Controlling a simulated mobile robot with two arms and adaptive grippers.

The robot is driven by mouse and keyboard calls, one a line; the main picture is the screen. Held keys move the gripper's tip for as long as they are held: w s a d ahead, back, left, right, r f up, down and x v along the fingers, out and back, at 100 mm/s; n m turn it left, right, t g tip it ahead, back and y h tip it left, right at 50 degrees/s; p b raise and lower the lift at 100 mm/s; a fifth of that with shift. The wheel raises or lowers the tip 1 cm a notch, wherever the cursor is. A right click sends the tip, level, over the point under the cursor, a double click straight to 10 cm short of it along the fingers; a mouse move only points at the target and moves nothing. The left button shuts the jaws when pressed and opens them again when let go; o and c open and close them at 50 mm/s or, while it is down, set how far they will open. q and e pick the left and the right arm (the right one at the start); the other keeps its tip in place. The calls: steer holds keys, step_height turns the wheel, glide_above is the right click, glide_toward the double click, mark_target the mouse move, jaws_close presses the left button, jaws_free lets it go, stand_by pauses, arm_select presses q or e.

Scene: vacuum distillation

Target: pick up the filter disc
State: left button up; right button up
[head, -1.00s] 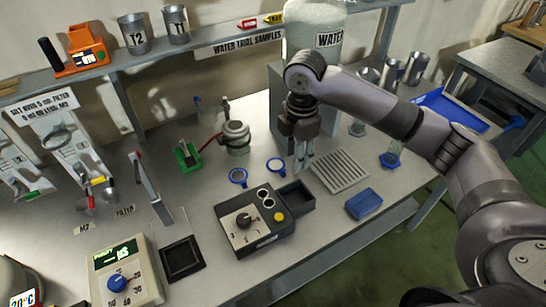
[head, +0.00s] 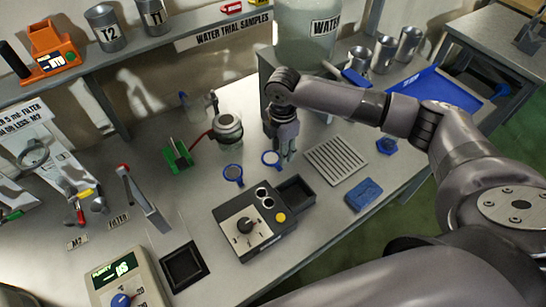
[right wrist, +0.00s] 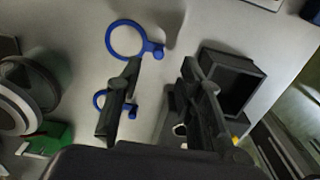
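Two blue-rimmed discs with small tabs lie flat on the bench in the head view. The right one (head: 270,158) is beside my right gripper (head: 287,156); the left one (head: 233,173) is farther left. In the right wrist view, one blue ring (right wrist: 110,40) lies clear ahead of the left finger. The other ring (right wrist: 100,98) is partly hidden behind that finger. The right gripper (right wrist: 160,66) points down with its fingers apart and nothing between them. I cannot tell its exact height above the bench. My left gripper is not in view.
A black control box (head: 243,225) with an open drawer (head: 295,192) stands in front of the right gripper. A grey slotted rack (head: 335,160) and a blue block (head: 363,194) lie to the right. A flask (head: 228,130) and green holder (head: 178,155) stand to the left.

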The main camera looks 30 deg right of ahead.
mark_target(273, 159)
steer(key=shift+f+p, duration=0.35)
steer(key=shift+f, duration=0.55)
step_height(273, 159, down, 4)
steer(key=shift+r+p, duration=0.15)
steer(key=shift+p, duration=0.55)
steer(key=shift+f, duration=0.45)
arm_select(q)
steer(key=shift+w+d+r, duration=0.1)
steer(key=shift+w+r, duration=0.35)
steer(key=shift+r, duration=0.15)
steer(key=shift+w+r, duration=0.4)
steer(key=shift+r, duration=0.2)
arm_select(e)
jaws_close()
